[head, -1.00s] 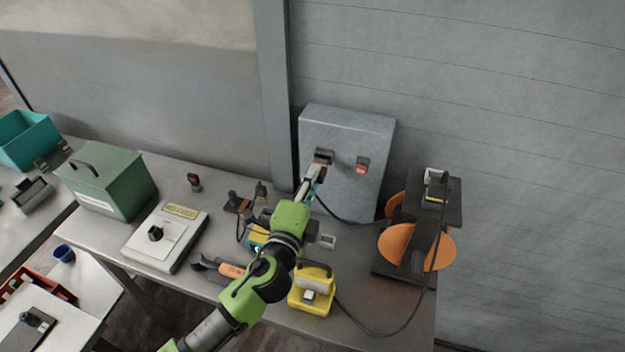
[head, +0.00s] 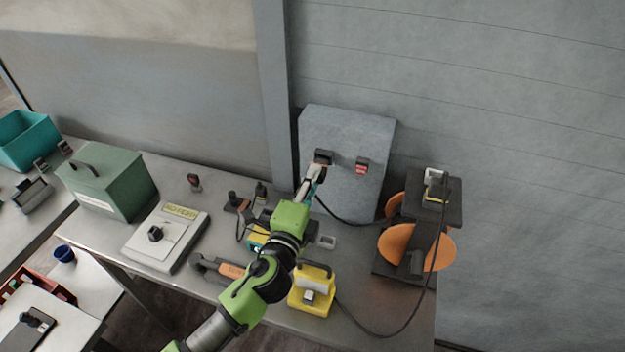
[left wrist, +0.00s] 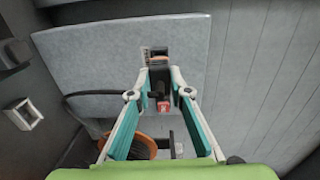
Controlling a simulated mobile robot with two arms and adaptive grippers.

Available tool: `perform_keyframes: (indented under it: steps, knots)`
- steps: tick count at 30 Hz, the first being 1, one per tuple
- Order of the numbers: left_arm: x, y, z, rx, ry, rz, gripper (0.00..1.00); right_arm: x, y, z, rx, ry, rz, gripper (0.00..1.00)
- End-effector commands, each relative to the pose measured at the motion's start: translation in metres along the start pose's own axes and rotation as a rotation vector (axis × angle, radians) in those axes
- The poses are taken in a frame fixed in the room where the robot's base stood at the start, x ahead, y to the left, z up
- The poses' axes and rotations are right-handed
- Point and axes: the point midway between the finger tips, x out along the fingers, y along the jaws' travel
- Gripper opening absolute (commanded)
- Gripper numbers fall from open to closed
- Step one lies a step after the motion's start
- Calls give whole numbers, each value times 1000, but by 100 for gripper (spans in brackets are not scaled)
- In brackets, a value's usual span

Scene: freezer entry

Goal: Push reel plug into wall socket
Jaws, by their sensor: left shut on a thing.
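The wall socket (head: 323,157) is a dark block on the grey panel (head: 345,130); it also shows in the left wrist view (left wrist: 155,54). My left gripper (head: 317,170) is at the socket, shut on the dark reel plug (left wrist: 160,75). Its fingers (left wrist: 160,82) lie on both sides of the plug, just below the socket. The fingers partly hide the plug, so I cannot tell how far it is in. A black cable runs from the plug toward the orange cable reel (head: 440,248) at right. My right gripper is not in view.
A red switch (head: 362,166) sits right of the socket. A yellow device (head: 311,296) stands in front of the panel. A white-topped control box (head: 165,240) and a green box (head: 108,183) stand left. A cable loops along the table's right front.

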Motion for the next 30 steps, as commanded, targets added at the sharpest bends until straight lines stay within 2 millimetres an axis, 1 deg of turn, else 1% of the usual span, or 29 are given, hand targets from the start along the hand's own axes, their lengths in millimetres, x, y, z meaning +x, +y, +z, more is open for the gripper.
perform_keyframes:
  steps: [30]
  knots:
    - [21,0,0,0,1,-1,0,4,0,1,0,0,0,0]
